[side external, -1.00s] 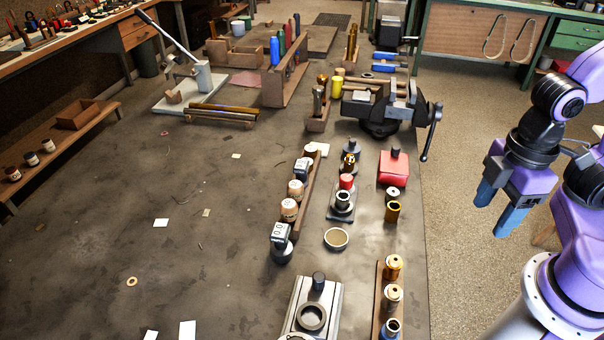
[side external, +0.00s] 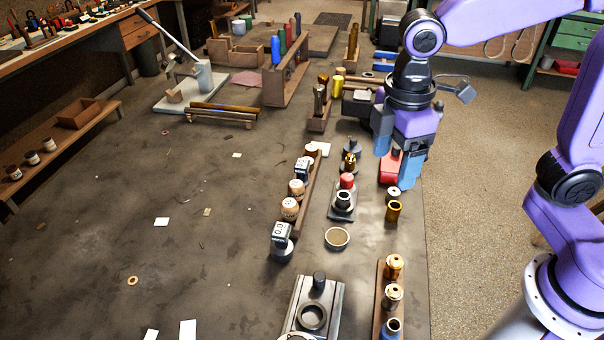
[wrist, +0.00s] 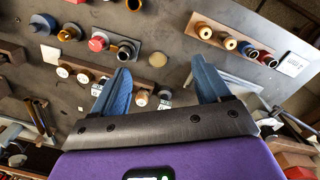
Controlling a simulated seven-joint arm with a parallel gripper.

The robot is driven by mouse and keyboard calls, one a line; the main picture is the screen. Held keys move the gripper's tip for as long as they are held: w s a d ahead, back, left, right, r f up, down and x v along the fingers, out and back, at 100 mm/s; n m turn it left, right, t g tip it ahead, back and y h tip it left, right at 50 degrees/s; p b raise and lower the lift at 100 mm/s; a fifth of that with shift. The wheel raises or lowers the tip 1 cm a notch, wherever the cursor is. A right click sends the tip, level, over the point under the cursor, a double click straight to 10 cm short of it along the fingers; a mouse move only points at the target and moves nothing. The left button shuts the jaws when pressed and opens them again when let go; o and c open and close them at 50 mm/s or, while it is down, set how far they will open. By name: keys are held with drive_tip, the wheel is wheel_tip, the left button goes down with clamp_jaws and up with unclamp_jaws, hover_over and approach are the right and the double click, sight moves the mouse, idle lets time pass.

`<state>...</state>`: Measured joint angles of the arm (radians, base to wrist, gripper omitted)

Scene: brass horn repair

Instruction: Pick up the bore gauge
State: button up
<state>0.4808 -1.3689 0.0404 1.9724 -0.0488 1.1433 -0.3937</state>
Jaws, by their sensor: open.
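Two instruments with square digital displays stand at the wooden rack left of centre in the side view. The near one (side external: 281,234) shows large digits and has a dark round base; the far one (side external: 302,167) sits among round wooden knobs. I cannot tell for certain which is the bore gauge. The near display also shows small in the wrist view (wrist: 165,97), between the fingers. My gripper (side external: 395,168) is open and empty, pointing down above the red box, right of both instruments. Its blue fingers (wrist: 160,64) are spread wide in the wrist view.
A red box (side external: 389,168) lies beneath my gripper, partly hidden. A vise, largely hidden, is behind my gripper. The bench's left middle is mostly clear.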

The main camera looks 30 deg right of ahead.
drive_tip(key=w+a+r+n, duration=0.15)
drive_tip(key=w+a, duration=0.35)
drive_tip(key=w, duration=0.6)
drive_tip(key=n+h, duration=0.1)
drive_tip(key=n, duration=0.1)
approach(301, 164)
drive_tip(key=shift+m, duration=0.25)
drive_tip(key=f, duration=0.4)
drive_tip(key=d+f, duration=0.1)
drive_tip(key=f, duration=0.7)
drive_tip(key=shift+w+d, duration=0.1)
drive_tip(key=shift+d, duration=0.15)
drive_tip(key=c, duration=1.2)
drive_tip(key=shift+r, duration=0.15)
